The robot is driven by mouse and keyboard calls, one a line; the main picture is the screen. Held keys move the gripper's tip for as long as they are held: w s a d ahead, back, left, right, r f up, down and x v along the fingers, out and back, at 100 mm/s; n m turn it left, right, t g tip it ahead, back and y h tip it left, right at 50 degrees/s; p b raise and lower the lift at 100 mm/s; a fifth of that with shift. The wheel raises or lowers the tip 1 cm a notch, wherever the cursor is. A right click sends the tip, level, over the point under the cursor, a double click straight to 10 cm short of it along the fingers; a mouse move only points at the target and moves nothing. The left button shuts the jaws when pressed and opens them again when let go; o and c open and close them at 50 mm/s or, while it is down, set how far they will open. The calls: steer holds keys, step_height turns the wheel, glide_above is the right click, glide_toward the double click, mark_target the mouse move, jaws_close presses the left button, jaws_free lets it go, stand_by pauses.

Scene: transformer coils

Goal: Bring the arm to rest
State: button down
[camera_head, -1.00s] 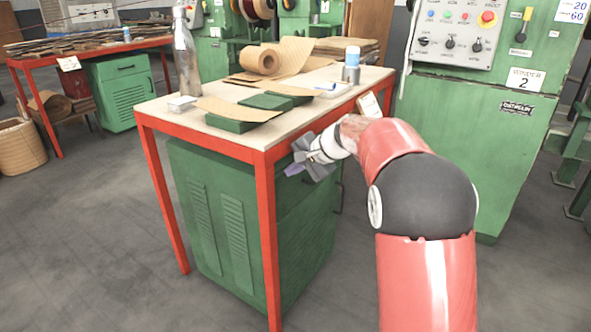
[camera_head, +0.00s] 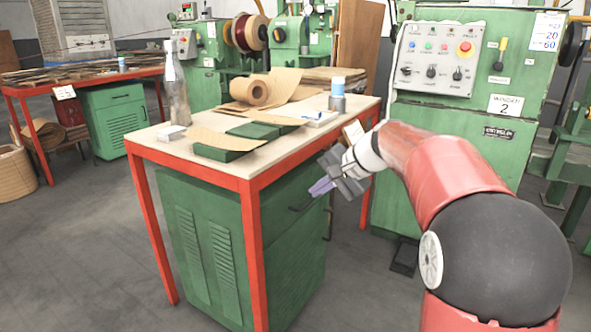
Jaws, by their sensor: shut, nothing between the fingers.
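My gripper (camera_head: 322,188) is at the end of my red arm, in front of the right side of the workbench (camera_head: 262,175). It is shut and I see nothing held in it. Its fingertips point left and down, a little below the level of the tabletop, near the handles of the green cabinet (camera_head: 217,255) under the bench. Whether the fingers touch the cabinet or bench I cannot tell. My arm bends down from the gripper to the lower right of the picture.
A green control cabinet (camera_head: 450,160) stands behind my arm. Open floor (camera_head: 90,260) lies to the left.

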steer(key=s+d+f+n+h, duration=0.1)
steer(key=s+f+n+h, duration=0.1)
steer(key=s, duration=0.9)
steer(key=s+d+f+n+h+p, duration=0.1)
steer(key=s+d+f+n+h, duration=0.1)
steer(key=s, duration=0.9)
steer(key=s+d+f+n+h, duration=0.2)
steer(key=s+f+h, duration=0.1)
steer(key=s, duration=0.8)
steer(key=shift+d+n+p, duration=0.15)
steer(key=shift+n+p, duration=0.15)
steer(key=shift+n, duration=0.1)
